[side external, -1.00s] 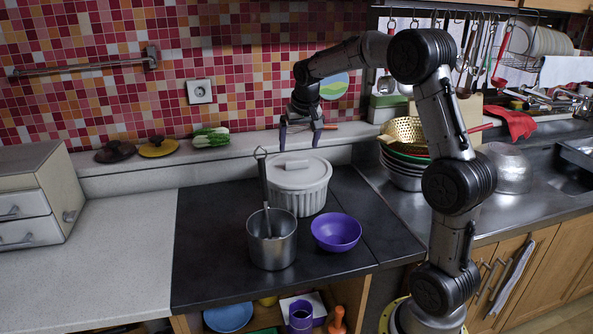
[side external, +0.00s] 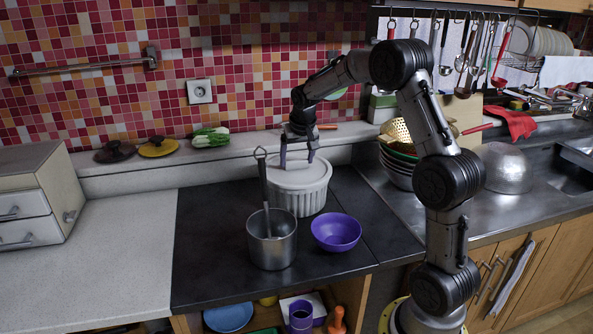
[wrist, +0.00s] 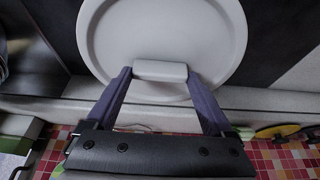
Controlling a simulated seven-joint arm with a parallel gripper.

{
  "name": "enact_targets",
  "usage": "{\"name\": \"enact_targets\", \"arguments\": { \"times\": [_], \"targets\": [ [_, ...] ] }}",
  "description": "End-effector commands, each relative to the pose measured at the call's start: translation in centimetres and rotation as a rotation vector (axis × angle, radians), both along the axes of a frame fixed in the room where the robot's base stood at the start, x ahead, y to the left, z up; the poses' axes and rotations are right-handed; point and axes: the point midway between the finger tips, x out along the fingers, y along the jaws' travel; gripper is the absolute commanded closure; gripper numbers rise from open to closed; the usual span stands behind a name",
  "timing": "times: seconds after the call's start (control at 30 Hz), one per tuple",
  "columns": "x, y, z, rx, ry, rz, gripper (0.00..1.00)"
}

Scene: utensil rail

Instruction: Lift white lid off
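The white lid (side external: 312,174) sits on a white ribbed pot (side external: 299,200) on the dark counter. In the wrist view the lid (wrist: 160,38) fills the upper middle, with its raised bar handle (wrist: 160,71) near the lower part of its disc. My gripper (side external: 297,165) is at the lid from above. Its two purple fingers also show in the wrist view (wrist: 160,76), spread one on each side of the handle, near its ends. They look open; whether they touch the handle is hard to tell.
A steel pot (side external: 272,246) with a long-handled utensil standing in it is in front of the white pot. A purple bowl (side external: 336,232) stands to the right. Stacked bowls and a gold colander (side external: 397,131) are further right.

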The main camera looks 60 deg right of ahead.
Motion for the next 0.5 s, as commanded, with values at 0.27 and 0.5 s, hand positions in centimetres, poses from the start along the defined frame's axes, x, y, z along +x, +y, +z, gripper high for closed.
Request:
{"name": "enact_targets", "arguments": {
  "times": [0.27,0.5],
  "targets": [
    [0.00,0.00,0.06,0.000,0.000,0.000,0.68],
    [0.02,0.00,0.22,-0.001,-0.001,0.000,0.70]
  ]
}}
